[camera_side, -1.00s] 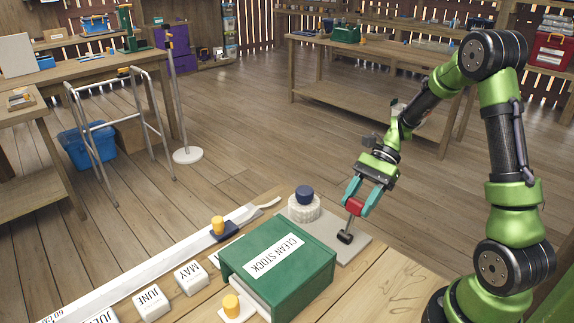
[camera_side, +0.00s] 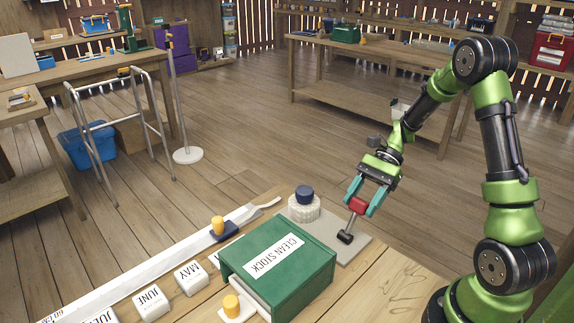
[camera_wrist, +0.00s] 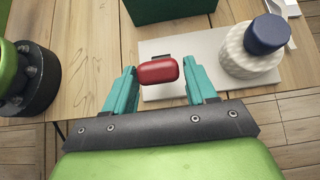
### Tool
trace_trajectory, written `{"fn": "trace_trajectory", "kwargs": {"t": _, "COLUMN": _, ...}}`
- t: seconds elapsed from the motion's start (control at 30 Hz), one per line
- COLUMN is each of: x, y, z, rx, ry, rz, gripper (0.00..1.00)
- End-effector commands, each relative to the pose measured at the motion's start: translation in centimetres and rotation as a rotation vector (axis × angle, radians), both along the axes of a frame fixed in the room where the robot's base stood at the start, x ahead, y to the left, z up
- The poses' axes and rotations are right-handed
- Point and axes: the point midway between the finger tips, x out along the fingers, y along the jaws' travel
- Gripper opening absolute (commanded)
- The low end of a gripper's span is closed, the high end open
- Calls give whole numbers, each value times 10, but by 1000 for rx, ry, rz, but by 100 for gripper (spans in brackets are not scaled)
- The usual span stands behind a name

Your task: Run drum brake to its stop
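The drum brake sits on a light grey plate (camera_side: 352,251). Its white ribbed drum (camera_side: 304,211) has a dark blue cap (camera_side: 304,192); both also show at the right of the wrist view (camera_wrist: 250,62). A lever with a red grip (camera_side: 358,205) rises from a dark pivot (camera_side: 345,238) beside the drum and leans right. My gripper (camera_side: 364,198) has its teal fingers on either side of the red grip. In the wrist view the fingers (camera_wrist: 160,72) stand wide apart with the red grip (camera_wrist: 158,71) between their tips; a narrow gap shows on the right, and contact on the left is unclear.
A green box labelled CLEAN STOCK (camera_side: 285,265) stands close to the left of the plate. A long white rail (camera_side: 150,262) with a dark blue slider and yellow knob (camera_side: 218,226) runs along the bench edge. Month blocks (camera_side: 190,277) lie nearby. Bare bench lies at the front right.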

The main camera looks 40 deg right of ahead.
Motion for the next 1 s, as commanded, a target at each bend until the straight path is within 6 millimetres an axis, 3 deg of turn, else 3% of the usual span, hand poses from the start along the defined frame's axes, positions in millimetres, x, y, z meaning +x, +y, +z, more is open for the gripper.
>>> {"fn": "trace_trajectory", "kwargs": {"t": 0.1, "x": -1, "y": 1, "z": 0, "rx": 3, "ry": 3, "rz": 2, "gripper": 72}}
{"fn": "trace_trajectory", "kwargs": {"t": 0.47, "x": -1, "y": -4, "z": 4, "rx": 2, "ry": 2, "rz": 2, "gripper": 72}}
{"fn": "trace_trajectory", "kwargs": {"t": 0.67, "x": 0, "y": -32, "z": 26, "rx": 2, "ry": 1, "rz": -1, "gripper": 72}}
{"fn": "trace_trajectory", "kwargs": {"t": 1.0, "x": 0, "y": -96, "z": 78, "rx": 1, "ry": 1, "rz": -1, "gripper": 72}}
